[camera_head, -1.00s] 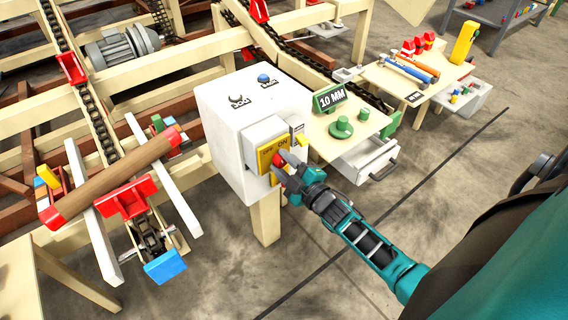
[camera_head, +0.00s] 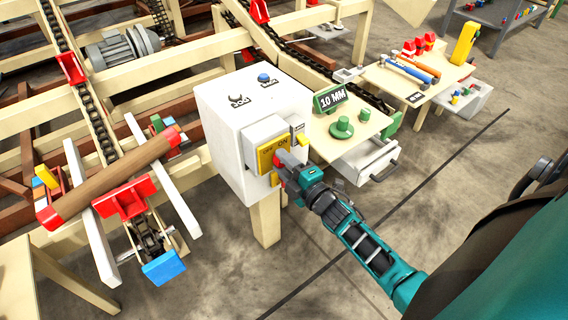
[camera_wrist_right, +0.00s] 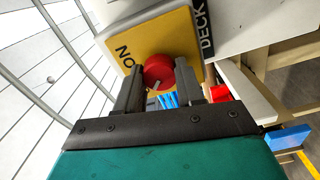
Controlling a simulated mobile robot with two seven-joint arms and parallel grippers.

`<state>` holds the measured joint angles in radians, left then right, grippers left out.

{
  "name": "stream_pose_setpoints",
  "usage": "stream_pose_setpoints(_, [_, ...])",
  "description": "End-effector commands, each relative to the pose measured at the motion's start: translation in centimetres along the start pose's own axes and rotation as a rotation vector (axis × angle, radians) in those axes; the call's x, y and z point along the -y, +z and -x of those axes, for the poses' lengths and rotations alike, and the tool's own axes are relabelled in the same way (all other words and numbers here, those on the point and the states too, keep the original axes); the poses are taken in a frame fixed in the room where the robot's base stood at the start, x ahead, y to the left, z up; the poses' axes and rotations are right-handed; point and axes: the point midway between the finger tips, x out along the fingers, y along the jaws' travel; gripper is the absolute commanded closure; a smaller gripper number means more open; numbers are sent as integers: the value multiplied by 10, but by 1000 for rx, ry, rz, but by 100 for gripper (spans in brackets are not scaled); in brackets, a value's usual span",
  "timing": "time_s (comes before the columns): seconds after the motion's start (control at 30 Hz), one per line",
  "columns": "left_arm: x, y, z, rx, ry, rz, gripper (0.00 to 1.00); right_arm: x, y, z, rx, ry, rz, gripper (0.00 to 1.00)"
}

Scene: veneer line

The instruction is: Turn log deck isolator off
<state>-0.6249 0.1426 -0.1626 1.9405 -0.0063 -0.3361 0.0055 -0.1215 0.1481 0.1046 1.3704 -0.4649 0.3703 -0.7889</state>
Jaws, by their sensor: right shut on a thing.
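The log deck isolator is a red knob (camera_wrist_right: 158,70) on a yellow plate (camera_wrist_right: 165,38) in the right wrist view. In the head view the yellow plate (camera_head: 265,157) is on the front of a grey box on the white cabinet (camera_head: 232,160), and my gripper covers most of the knob. My right gripper (camera_head: 282,164) is at the plate, shut on the knob. In the right wrist view its two fingers (camera_wrist_right: 159,88) stand on either side of the knob. My left gripper is not in view.
A log (camera_head: 115,178) lies on the deck at left.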

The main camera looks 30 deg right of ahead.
Motion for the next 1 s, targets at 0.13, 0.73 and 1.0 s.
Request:
stream_pose_setpoints(0.13, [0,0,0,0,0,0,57,1,0,1,1,-3,6,93])
stream_pose_setpoints(0.73, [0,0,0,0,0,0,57,0,0,0,0,-1,3,37])
stream_pose_setpoints(1.0, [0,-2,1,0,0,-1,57,1,0,27,1,-3,2,37])
